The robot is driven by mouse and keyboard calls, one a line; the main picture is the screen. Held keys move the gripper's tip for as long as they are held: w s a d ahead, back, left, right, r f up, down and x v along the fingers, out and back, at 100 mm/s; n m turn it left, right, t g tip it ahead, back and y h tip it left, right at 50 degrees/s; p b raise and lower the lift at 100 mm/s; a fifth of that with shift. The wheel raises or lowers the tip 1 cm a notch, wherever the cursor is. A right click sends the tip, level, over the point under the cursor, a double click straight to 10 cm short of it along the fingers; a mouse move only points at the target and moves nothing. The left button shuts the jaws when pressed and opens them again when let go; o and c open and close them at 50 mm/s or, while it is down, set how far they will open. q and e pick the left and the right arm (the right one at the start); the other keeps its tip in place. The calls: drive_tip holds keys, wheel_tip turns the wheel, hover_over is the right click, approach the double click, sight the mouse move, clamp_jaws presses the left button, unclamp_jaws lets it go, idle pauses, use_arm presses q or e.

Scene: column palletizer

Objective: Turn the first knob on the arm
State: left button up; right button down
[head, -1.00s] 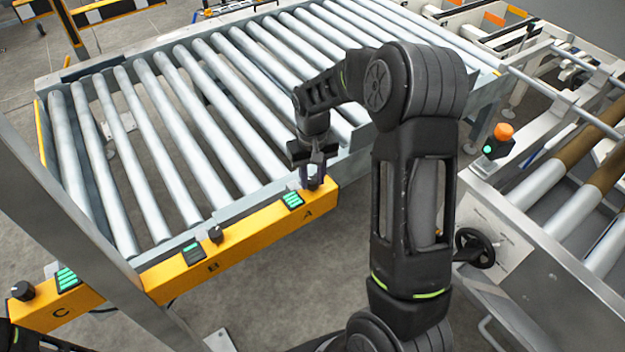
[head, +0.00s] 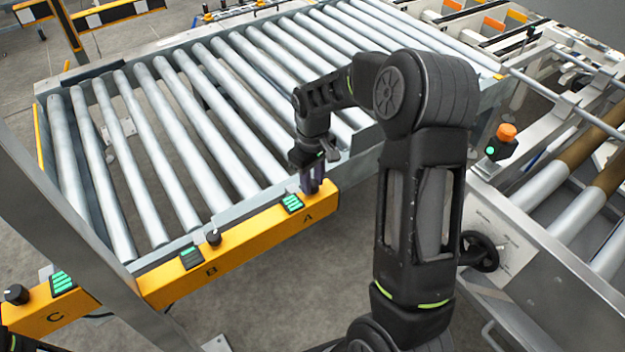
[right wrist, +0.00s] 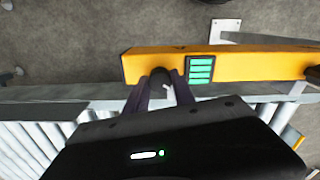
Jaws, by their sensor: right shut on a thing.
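A yellow control arm (head: 265,233) runs along the front of the roller table, with sections lettered A, B and C. My right gripper (head: 313,182) points down at the A end. In the right wrist view its two fingers (right wrist: 161,92) are around the dark knob (right wrist: 159,77) at A and shut on it. The fingers mostly hide this knob in the head view. A lit green panel (right wrist: 201,70) sits beside it. The B knob (head: 213,237) and C knob (head: 16,294) stand free. My left gripper is not in view.
The roller table (head: 200,130) is empty behind the control arm. A grey post (head: 75,215) crosses in front of it between B and C. At the right stand a conveyor with a black handwheel (head: 480,251) and an orange button (head: 506,132).

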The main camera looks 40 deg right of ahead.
drive_tip(key=c, duration=1.1)
unclamp_jaws()
drive_tip(key=shift+o, duration=0.2)
wheel_tip(320, 180, up, 8)
drive_tip(key=shift+f+b, duration=0.1)
drive_tip(key=shift+b, duration=0.3)
